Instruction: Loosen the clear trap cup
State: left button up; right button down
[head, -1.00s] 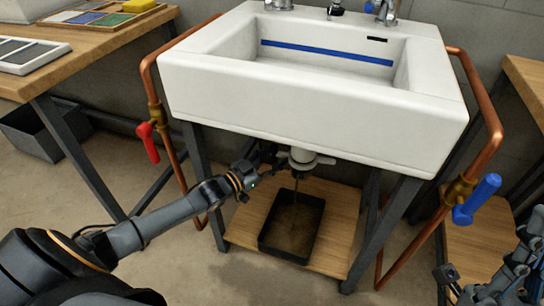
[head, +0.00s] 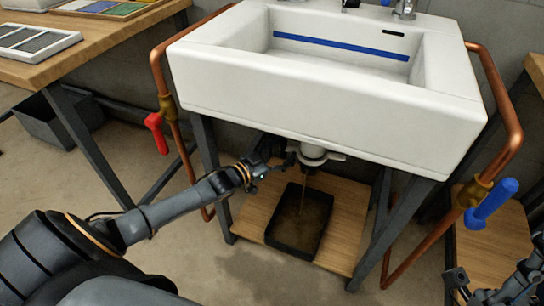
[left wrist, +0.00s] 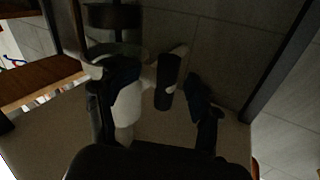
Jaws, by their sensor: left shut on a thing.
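The trap fitting under the sink (head: 330,90) shows a white winged collar (head: 313,152). The clear cup itself is hard to make out behind my gripper and in shadow. My left gripper (head: 283,155) reaches in from the left and is shut on the trap cup at the collar's left side. In the left wrist view a pale white part (left wrist: 130,103) lies between the dark fingers (left wrist: 155,115); the view is dim. A thin brownish streak runs from the trap to the black tray (head: 273,238). My right gripper (head: 457,283) is at the lower right, partly cut off.
The tray stands on a wooden shelf (head: 345,230) between the sink's dark legs. Copper pipes flank the sink, with a red valve handle (head: 156,132) at left and a blue one (head: 491,203) at right. A workbench (head: 100,50) stands at left.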

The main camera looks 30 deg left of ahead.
pick_arm(q)
jog(key=v, duration=1.1)
jog(key=shift+d, duration=0.1)
